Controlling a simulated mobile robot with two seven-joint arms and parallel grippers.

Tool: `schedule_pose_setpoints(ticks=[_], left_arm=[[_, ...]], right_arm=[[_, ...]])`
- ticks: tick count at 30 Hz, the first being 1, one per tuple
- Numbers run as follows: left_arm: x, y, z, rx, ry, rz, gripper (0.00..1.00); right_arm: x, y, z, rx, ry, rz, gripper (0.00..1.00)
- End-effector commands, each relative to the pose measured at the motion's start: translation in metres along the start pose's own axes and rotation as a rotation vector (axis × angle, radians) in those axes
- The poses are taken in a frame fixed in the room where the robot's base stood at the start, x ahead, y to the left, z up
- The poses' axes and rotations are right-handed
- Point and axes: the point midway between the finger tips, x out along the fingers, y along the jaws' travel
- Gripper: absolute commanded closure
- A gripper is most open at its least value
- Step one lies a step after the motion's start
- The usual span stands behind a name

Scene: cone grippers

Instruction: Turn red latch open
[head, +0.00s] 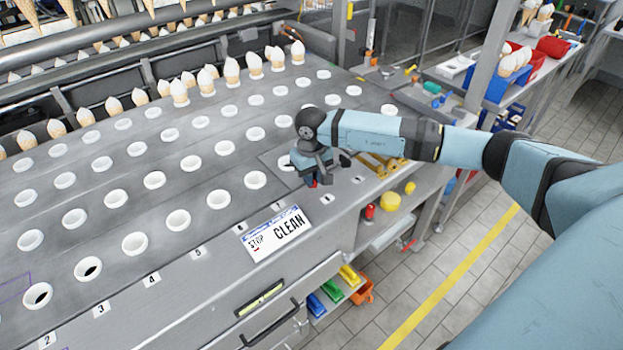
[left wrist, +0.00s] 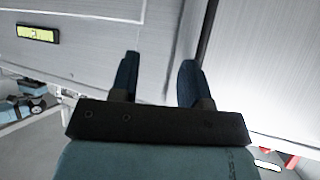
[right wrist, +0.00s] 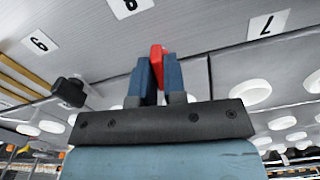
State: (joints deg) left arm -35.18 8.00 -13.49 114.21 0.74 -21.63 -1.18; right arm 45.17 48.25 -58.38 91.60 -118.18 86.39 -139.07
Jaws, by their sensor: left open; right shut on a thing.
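The red latch (right wrist: 157,58) shows between the fingertips of my right gripper (right wrist: 157,78) in the right wrist view. My right gripper is shut on it, with one blue finger on each side. In the head view the right gripper (head: 318,168) is at the right front part of the grey machine top (head: 225,215). Only a small red bit of the latch (head: 314,183) shows under it. My left gripper (left wrist: 158,72) is open and empty in front of a grey panel, and is not in the head view.
A "STOP CLEAN" sign (head: 275,233) lies on the machine's front edge, left of the right gripper. Rows of white rings (head: 178,220) cover the top, with several cones behind. A black knob (right wrist: 70,92) is near the right gripper. A drawer handle (head: 268,322) sticks out in front.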

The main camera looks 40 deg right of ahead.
Motion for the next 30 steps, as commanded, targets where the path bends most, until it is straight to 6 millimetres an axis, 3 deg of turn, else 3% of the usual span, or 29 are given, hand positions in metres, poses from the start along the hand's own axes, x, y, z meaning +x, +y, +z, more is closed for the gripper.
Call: schedule_pose_setpoints(ticks=[11, 30], left_arm=[[0.017, -0.001, 0.027, -0.006, -0.007, 0.001, 0.57], [0.032, 0.001, 0.041, -0.042, -0.025, 0.005, 0.57]], right_arm=[[0.003, 0.001, -0.001, 0.344, 0.002, 0.000, 1.00], [0.001, 0.000, -0.001, 0.952, 0.002, -0.001, 1.00]])
